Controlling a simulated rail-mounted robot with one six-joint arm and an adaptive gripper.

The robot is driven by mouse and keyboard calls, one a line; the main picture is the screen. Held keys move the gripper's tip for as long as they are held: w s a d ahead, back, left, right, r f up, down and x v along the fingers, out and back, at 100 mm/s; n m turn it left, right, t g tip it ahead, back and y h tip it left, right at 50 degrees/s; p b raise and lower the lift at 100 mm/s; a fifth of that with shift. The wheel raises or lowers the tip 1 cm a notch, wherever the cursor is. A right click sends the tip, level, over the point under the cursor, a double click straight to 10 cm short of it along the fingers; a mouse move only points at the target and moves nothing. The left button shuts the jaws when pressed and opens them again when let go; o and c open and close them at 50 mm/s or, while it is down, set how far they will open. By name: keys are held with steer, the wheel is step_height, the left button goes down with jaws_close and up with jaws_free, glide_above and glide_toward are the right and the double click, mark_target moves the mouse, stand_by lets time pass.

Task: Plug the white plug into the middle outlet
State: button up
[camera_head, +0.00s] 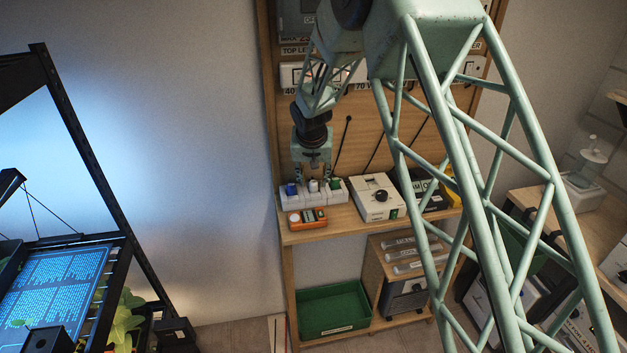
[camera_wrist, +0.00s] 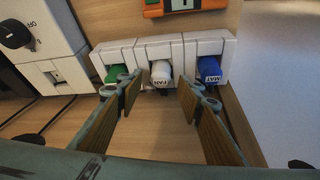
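The white plug, labelled FAN, (camera_wrist: 160,72) stands in the middle position of a white three-part block (camera_wrist: 144,48), between a green plug (camera_wrist: 116,73) and a blue plug (camera_wrist: 210,67). In the head view the white plug (camera_head: 313,186) and the block (camera_head: 341,198) are on a wooden shelf. My gripper (camera_wrist: 160,90) is open, its two fingers either side of the white plug with gaps to it. In the head view my gripper (camera_head: 313,178) points down above the block. A white outlet panel (camera_head: 291,76) higher on the board is partly hidden by my arm.
An orange meter (camera_head: 307,217) lies in front of the block. A white box with a black knob (camera_head: 377,197) stands right of it. A green tray (camera_head: 333,310) sits on the lower shelf.

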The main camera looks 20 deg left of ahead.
steer(key=v, duration=1.1)
steer(key=shift+s+r, duration=0.2)
steer(key=shift+r, duration=0.1)
steer(key=shift+d, duration=0.1)
stand_by(0.7)
steer(key=s+d+r+n+t+p, duration=0.1)
steer(key=s+d+r+n+t, duration=0.1)
steer(key=d+r, duration=1.3)
steer(key=s+d+r+n+t, duration=0.2)
steer(key=d+r, duration=1.2)
steer(key=d, duration=0.1)
steer(key=s+d+f+m+g+h+b, duration=0.1)
steer(key=s+d+m+b, duration=0.1)
steer(key=s+d, duration=0.75)
steer(key=s+d+f+m+g+h+b, duration=0.1)
steer(key=s+d+m+b, duration=0.1)
steer(key=s+d, duration=0.75)
steer(key=s+f+m+b, duration=0.1)
steer(key=s+f, duration=0.2)
steer(key=s, duration=0.7)
steer(key=s+d+f+m+g+b, duration=0.1)
steer(key=s+f, duration=0.2)
steer(key=s, duration=0.7)
steer(key=s+d+f+m+g+b, duration=0.1)
steer(key=s+f, duration=0.3)
steer(key=s, duration=0.6)
steer(key=shift+s+y+b, duration=0.35)
steer(key=shift+y+b, duration=0.05)
